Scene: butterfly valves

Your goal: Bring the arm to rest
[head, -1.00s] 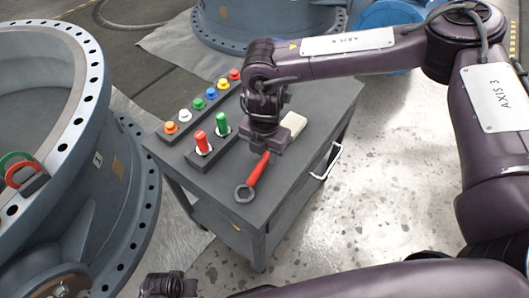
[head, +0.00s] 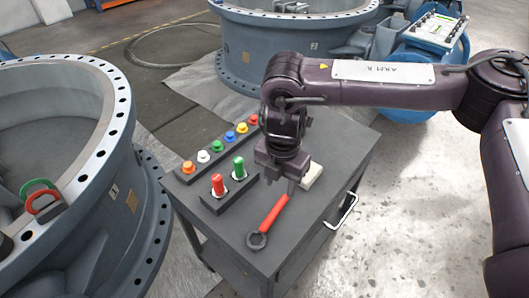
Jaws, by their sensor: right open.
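My right arm reaches in from the right, and its gripper (head: 282,177) points down over the grey cart, open. It is just beyond the red handle of a wrench (head: 272,214), which lies on the cart top (head: 317,216) with its dark ring end towards me. The gripper hides the wrench's far end. I cannot tell whether the fingers touch the wrench; nothing shows lifted. My left gripper is not in view.
Left of the gripper, red and green knobs (head: 218,184) stand on a block, with a strip of coloured buttons (head: 203,156) behind. A pale block (head: 311,175) lies right. Large valve bodies (head: 95,170) stand left and behind (head: 260,45). Floor right of the cart is clear.

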